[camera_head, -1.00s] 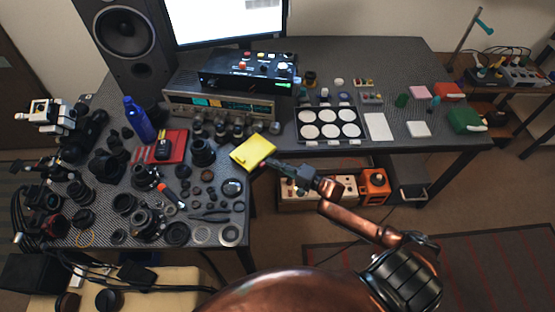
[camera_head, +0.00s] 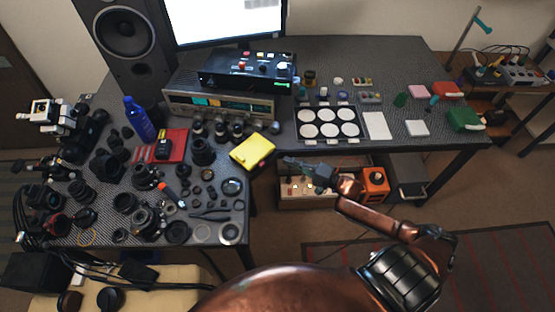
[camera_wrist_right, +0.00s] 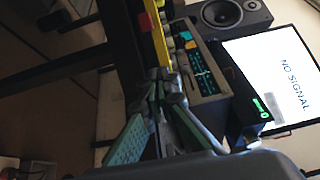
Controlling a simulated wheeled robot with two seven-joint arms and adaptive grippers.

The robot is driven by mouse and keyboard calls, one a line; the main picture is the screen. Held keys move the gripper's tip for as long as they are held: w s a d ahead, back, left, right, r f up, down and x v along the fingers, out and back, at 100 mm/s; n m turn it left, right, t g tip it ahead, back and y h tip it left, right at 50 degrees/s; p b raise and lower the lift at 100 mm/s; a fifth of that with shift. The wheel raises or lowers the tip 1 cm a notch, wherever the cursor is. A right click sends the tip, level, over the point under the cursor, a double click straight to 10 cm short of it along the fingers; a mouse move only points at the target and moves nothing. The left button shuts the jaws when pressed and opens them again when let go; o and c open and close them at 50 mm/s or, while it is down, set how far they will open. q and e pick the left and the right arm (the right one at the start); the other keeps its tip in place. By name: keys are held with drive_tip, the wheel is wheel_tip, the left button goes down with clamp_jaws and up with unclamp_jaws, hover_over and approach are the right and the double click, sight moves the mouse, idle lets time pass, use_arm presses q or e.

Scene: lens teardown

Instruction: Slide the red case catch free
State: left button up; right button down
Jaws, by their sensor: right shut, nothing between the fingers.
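A red case (camera_head: 449,91) lies near the back right of the desk, beside a pink block and a green case. Its catch is too small to make out in the head view. My right gripper (camera_head: 289,161) is shut and empty. It is off the desk's front edge, just right of the yellow block (camera_head: 253,151), well left of the red case. In the right wrist view its fingers (camera_wrist_right: 164,82) point toward the desk, with the yellow block's edge ahead of them. The red case is not identifiable there. My left gripper is not in view.
A green case (camera_head: 465,120) sits in front of the red case. A tray of white discs (camera_head: 328,138) and white pads (camera_head: 378,126) stand between my gripper and the cases. Lenses and tools crowd the left desk. An orange box (camera_head: 374,186) stands below the desk.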

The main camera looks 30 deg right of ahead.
drive_tip(key=v, duration=0.4)
drive_tip(key=shift+s+d, duration=0.25)
drive_tip(key=shift+s, duration=0.05)
drive_tip(key=shift+f, duration=0.15)
drive_tip(key=s+d+f+n+g+h+p, duration=0.1)
drive_tip(key=s+d+f+h, duration=0.2)
drive_tip(key=f, duration=0.7)
drive_tip(key=s+d+f+n+g+h, duration=0.1)
drive_tip(key=s+d+f+h, duration=0.2)
drive_tip(key=f, duration=0.6)
drive_tip(key=s+f+n+g+h, duration=0.2)
drive_tip(key=s+f+n+g, duration=0.15)
drive_tip(key=s+f, duration=0.95)
drive_tip(key=s+a+f+n+g, duration=0.2)
drive_tip(key=s+a+f, duration=0.3)
drive_tip(key=s, duration=0.6)
drive_tip(key=s+a+f+n+g+p, duration=0.1)
drive_tip(key=s+a+f+n+g, duration=0.2)
drive_tip(key=s+f, duration=0.5)
drive_tip(key=s+a+f+n+g, duration=0.3)
drive_tip(key=s+a+f+g, duration=0.2)
drive_tip(key=s, duration=0.9)
drive_tip(key=a+f, duration=0.1)
drive_tip(key=a, duration=0.2)
drive_tip(key=shift+f+p, duration=0.3)
drive_tip(key=shift+p, duration=0.1)
